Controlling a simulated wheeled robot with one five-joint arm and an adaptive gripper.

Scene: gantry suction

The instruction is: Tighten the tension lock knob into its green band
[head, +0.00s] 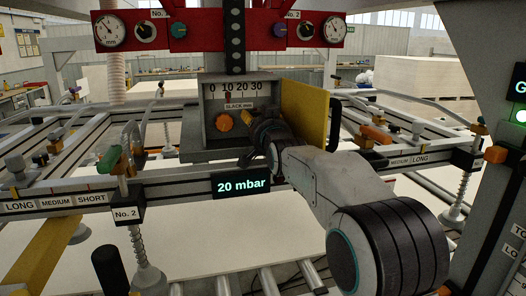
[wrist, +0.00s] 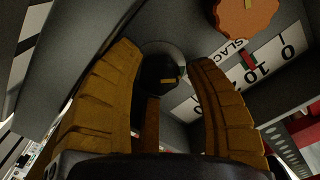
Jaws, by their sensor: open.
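In the wrist view a dark knob (wrist: 158,70) with a small yellow mark sits on the grey panel between the fingers of my gripper (wrist: 165,55). It looks like the tension lock knob, but no label for it shows. The fingers are open, one on each side, with visible gaps to the knob. In the head view my gripper (head: 259,132) reaches into the open grey box (head: 190,148) and hides this knob. An orange knob (head: 224,121) is left of my gripper, below the slack scale (head: 238,90).
The box's yellow door (head: 304,110) stands open just right of my gripper. The slack scale's red pointer is near 10. A display (head: 241,185) below reads 20 mbar. Red gauge panels (head: 125,31) hang above. A suction cup post (head: 133,225) stands at left.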

